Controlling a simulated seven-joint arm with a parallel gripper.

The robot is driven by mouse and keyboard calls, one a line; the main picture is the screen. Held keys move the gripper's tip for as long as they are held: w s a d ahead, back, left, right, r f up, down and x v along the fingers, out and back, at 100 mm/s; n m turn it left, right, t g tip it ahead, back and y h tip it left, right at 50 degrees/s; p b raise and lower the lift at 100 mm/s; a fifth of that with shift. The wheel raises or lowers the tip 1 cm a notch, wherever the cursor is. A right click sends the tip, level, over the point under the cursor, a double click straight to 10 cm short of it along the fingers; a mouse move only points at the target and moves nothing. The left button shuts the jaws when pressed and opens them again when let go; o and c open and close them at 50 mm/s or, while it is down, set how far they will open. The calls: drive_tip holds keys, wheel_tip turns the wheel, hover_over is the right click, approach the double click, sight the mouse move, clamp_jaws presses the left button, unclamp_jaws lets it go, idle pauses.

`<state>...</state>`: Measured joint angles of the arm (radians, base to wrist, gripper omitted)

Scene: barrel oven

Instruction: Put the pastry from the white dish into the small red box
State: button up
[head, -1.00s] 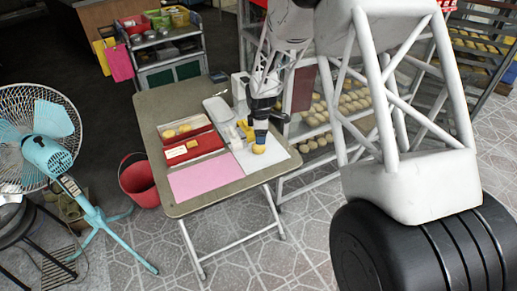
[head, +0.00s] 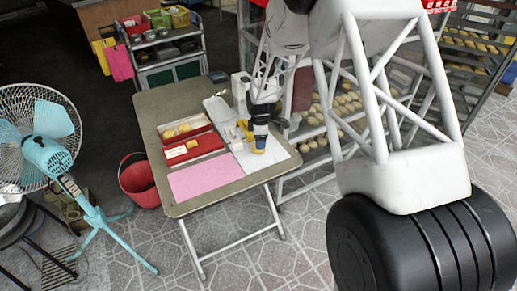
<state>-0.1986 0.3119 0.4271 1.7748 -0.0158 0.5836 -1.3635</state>
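My gripper (head: 259,147) points down over the white surface (head: 278,154) at the table's right front. Yellow shows at its fingertips; I cannot tell pastry from finger there, nor whether the fingers are shut. A white dish cannot be told apart from this white surface and the long white tray (head: 214,106) behind it. A red box (head: 208,141) with a white label and a small yellow piece on it lies left of my gripper. Behind it, an open red-edged box (head: 168,137) holds several yellow pastries (head: 184,129).
A pink mat (head: 205,178) lies at the front of the folding table (head: 160,98). A white device stands behind my gripper. A rack of pastries (head: 345,105) is right of the table. A blue fan (head: 45,150) and a red bucket (head: 138,182) stand left.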

drive_tip(key=shift+f, duration=0.1)
drive_tip(key=shift+w+f, duration=0.15)
drive_tip(key=shift+f, duration=1.1)
drive_tip(key=shift+w+f, duration=0.1)
drive_tip(key=shift+f, duration=1.15)
drive_tip(key=c, duration=0.8)
drive_tip(key=shift+o, duration=0.2)
drive_tip(key=shift+r, duration=0.15)
drive_tip(key=shift+r, duration=0.85)
drive_tip(key=shift+s+r, duration=0.2)
drive_tip(key=shift+r, duration=0.65)
drive_tip(key=s+d+r, duration=0.1)
drive_tip(key=s+d, duration=0.2)
drive_tip(key=s, duration=1.2)
drive_tip(key=shift+s+r, duration=0.15)
